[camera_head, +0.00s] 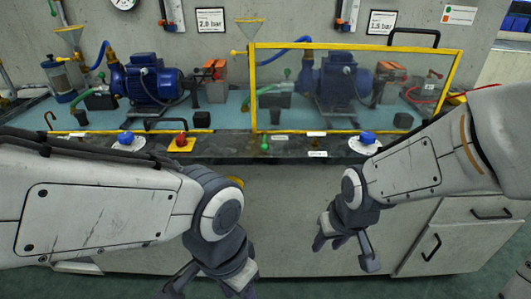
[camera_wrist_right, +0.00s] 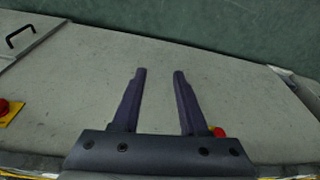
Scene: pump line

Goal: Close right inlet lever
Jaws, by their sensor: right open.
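The right pump (camera_head: 338,78) stands behind a clear guard panel with a yellow frame (camera_head: 257,95). Small green parts (camera_head: 287,73) show through the panel to the left of this pump; I cannot tell for sure which one is the right inlet lever. My right gripper (camera_head: 344,252) is open and empty, low in front of the bench and apart from the panel. Its two spread fingers (camera_wrist_right: 160,73) also show in the right wrist view, with nothing between them. My left gripper (camera_head: 212,288) is at the bottom edge, its fingertips cut off.
The left blue pump (camera_head: 152,80) stands uncovered on the bench. Blue knobs (camera_head: 126,138) (camera_head: 368,138) and a red knob on a yellow plate (camera_head: 181,141) sit along the front edge. A black handle (camera_head: 414,31) rises above the guard. A cabinet drawer (camera_head: 484,209) is below right.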

